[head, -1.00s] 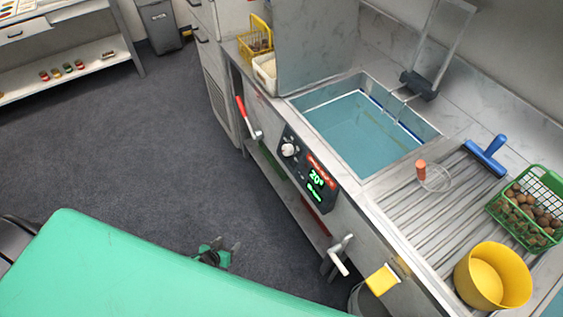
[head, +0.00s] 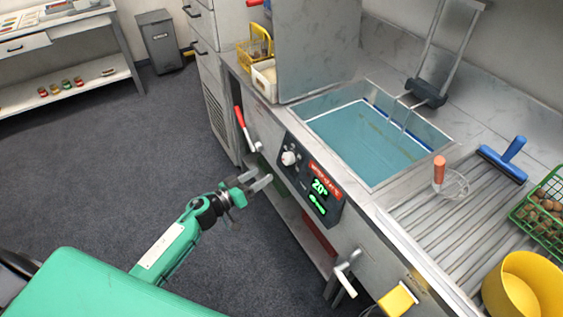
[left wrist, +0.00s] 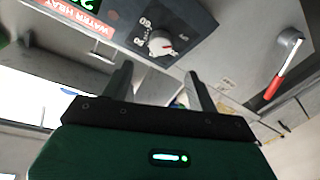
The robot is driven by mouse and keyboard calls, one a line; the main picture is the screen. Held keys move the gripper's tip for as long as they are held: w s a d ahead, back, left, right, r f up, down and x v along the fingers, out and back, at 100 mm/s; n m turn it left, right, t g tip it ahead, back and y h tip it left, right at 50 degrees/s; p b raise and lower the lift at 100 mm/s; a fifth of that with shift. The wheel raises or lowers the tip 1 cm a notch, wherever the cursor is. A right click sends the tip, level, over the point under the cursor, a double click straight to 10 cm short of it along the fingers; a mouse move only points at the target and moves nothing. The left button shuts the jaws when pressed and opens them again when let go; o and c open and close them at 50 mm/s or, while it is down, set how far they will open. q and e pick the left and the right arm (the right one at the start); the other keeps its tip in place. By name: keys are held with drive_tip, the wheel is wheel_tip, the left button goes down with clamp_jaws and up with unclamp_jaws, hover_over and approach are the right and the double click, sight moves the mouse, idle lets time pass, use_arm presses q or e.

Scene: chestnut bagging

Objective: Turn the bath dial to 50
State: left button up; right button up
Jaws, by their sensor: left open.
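The bath dial (head: 289,158) is a white knob on the dark control panel (head: 325,207) on the front of the steel counter. The green display (head: 319,187) on that panel reads 20°. In the left wrist view the dial (left wrist: 160,43) shows a red pointer, with the numbers 50 and 80 printed beside it. My left gripper (head: 260,184) is open and empty, in front of the counter, a little left of and below the dial and apart from it. In the left wrist view its two fingers (left wrist: 158,85) point up toward the panel. My right gripper does not show.
A red-handled lever (head: 241,116) sits left of the panel and a white lever tap (head: 345,272) to its right. The water bath (head: 366,136) is above. A yellow bucket (head: 522,287) and green basket of chestnuts (head: 535,222) stand at right.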

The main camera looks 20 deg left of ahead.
sight(285, 159)
use_arm(q)
drive_tip(key=x, duration=0.9)
drive_tip(key=shift+w+d, duration=0.2)
drive_tip(key=shift+w, duration=0.1)
drive_tip(key=c, duration=1)
